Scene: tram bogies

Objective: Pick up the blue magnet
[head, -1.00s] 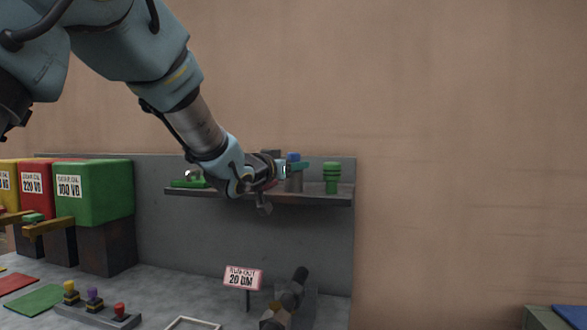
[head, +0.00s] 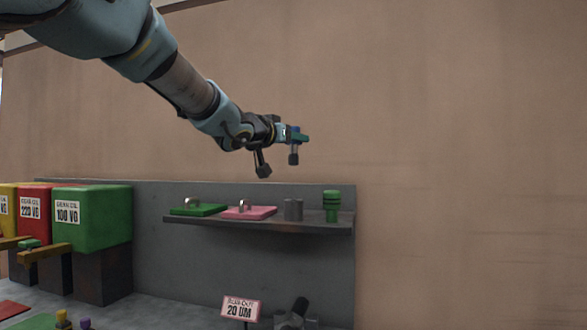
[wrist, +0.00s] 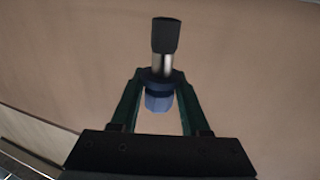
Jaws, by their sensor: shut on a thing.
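The blue magnet (head: 294,158) has a blue head, a bright metal shaft and a dark end. My gripper (head: 299,137) is shut on it and holds it in the air above the shelf, touching nothing else that I can see. In the wrist view the magnet (wrist: 162,62) sits between the two green fingers of my gripper (wrist: 160,92). They clasp it around its blue part, and the dark end points away from the wrist.
Below is a grey shelf (head: 270,225) with a green plate (head: 200,210), a pink plate (head: 248,213), grey cylinders (head: 293,210) and a green stepped piece (head: 332,206). A green oil box (head: 100,220) and a "20 UM" sign (head: 240,308) stand lower. The air at right is clear.

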